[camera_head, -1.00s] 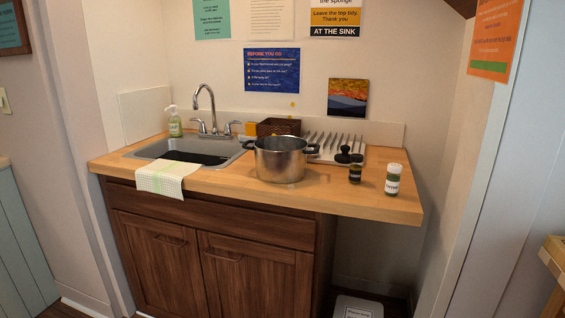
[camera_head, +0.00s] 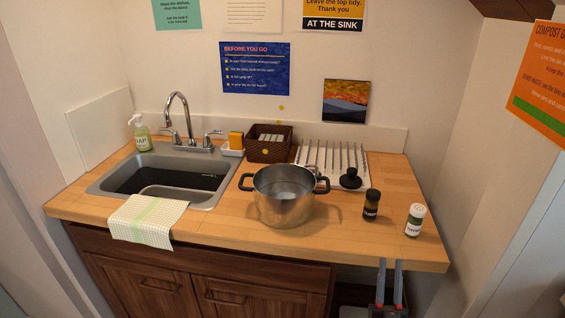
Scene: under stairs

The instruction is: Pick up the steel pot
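The steel pot (camera_head: 284,207) stands upright on the wooden counter (camera_head: 225,236), right of the sink. It has two black side handles (camera_head: 246,182), and its open top shows a plain metal inside. My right gripper (camera_head: 390,268) comes up from the bottom of the picture at the counter's front edge, to the right of and nearer than the pot. Its two fingers are apart with nothing between them, and it does not touch the pot. My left gripper is not in view.
A sink (camera_head: 160,178) with a draped cloth (camera_head: 147,221) lies left. A basket (camera_head: 269,143) and drying rack (camera_head: 330,157) with a black-knobbed item (camera_head: 351,179) stand behind the pot. Two spice jars (camera_head: 371,205) (camera_head: 414,220) stand right. Counter before the pot is clear.

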